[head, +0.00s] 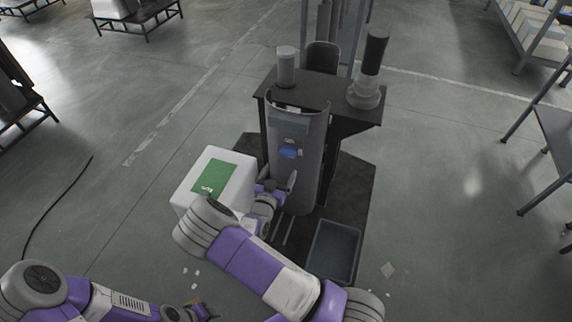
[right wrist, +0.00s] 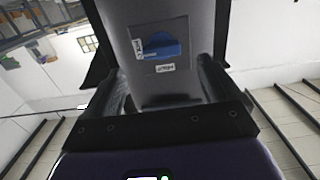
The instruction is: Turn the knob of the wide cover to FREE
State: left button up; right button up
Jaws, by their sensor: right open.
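The wide cover (head: 305,180) is a tall grey curved panel on the front of a dark stand. Its blue knob (head: 290,153) sits on a small plate in the cover's upper half. In the right wrist view the knob (right wrist: 162,46) lies roughly level, with one small white label to its left and one below it; their words are too small to read surely. My right gripper (head: 276,187) is open and empty just in front of the cover, below the knob, apart from it. My left gripper (head: 200,311) is at the bottom edge, far from the cover; its jaws are unclear.
A white box (head: 237,190) with a green top patch stands left of the cover. An open dark bin (head: 333,252) is on the floor at the right. Cylindrical parts stand on the dark tabletop (head: 325,98). Shelves (head: 555,130) are at far right.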

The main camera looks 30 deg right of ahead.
aim_at(286, 155)
jog(key=shift+h, duration=0.3)
jog(key=x, duration=0.2)
jog(key=b+x, duration=0.1)
jog(key=x, duration=0.4)
jog(key=shift+w+d+r+b, duration=0.1)
jog(key=shift+w+r+b, duration=0.2)
jog(key=shift+r, duration=0.05)
jog(key=c, duration=1.1)
jog(key=shift+o, duration=0.2)
